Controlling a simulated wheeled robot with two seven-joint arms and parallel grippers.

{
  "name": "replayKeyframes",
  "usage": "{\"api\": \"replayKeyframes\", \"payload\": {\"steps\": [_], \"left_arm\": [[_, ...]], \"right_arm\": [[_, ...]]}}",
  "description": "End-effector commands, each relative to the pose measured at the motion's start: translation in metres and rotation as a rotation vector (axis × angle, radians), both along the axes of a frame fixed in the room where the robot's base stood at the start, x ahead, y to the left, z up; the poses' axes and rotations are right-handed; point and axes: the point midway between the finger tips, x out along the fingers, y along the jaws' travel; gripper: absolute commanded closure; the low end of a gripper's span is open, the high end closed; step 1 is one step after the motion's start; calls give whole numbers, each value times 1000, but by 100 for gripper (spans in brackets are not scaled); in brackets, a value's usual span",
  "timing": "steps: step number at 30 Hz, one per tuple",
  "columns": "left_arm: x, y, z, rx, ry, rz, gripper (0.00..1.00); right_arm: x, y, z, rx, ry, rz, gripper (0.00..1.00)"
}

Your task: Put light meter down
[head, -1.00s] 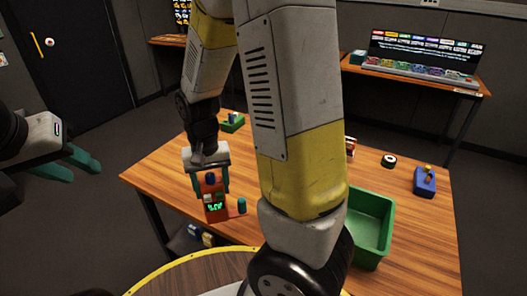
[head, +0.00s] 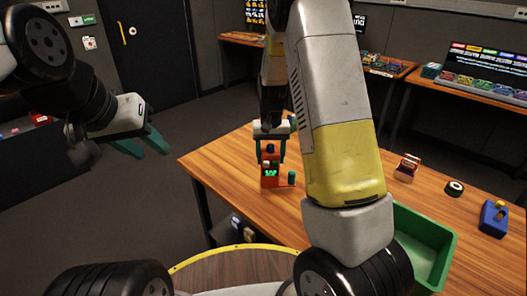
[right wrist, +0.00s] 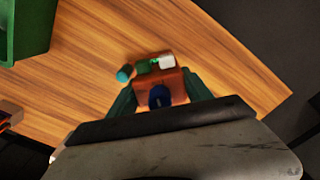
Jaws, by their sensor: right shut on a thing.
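The light meter looks like a small orange-red device (head: 269,181) with a lit green display, a blue knob on top and a teal cylinder at its side. It is upright at the left part of the wooden table (head: 230,160); I cannot tell whether its base touches the top. My right gripper (head: 270,158) is shut on it from above. In the right wrist view, the device (right wrist: 150,82) sits between the teal fingers (right wrist: 160,97). My left gripper (head: 142,147) is open and empty, left of the table.
A green bin (head: 428,238) stands at the table's front right. A red-and-white item (head: 406,167), a black-and-white roll (head: 454,188) and a blue joystick-like box (head: 493,217) lie to the right. The wood between meter and left edge is clear. My right arm hides the table's middle.

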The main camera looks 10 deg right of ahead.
Motion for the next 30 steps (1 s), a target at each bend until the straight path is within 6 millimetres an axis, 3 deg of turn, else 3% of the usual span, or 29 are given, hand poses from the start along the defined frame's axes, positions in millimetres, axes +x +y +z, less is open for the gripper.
{"api": "replayKeyframes", "payload": {"steps": [5, 15, 16, 19, 30], "left_arm": [[0, 0, 0, 0, 0, 0, 64], [0, 0, 0, 0, 0, 0, 64], [0, 0, 0, 0, 0, 0, 64], [0, 0, 0, 0, 0, 0, 64], [0, 0, 0, 0, 0, 0, 64]], "right_arm": [[0, 0, -23, -1, 0, -1, 100], [0, 0, -26, -1, 0, -1, 100], [-1, 0, -27, -1, 0, -1, 40], [-1, 0, -27, -1, 0, 0, 21], [0, 0, -23, 0, -2, 0, 20]]}}
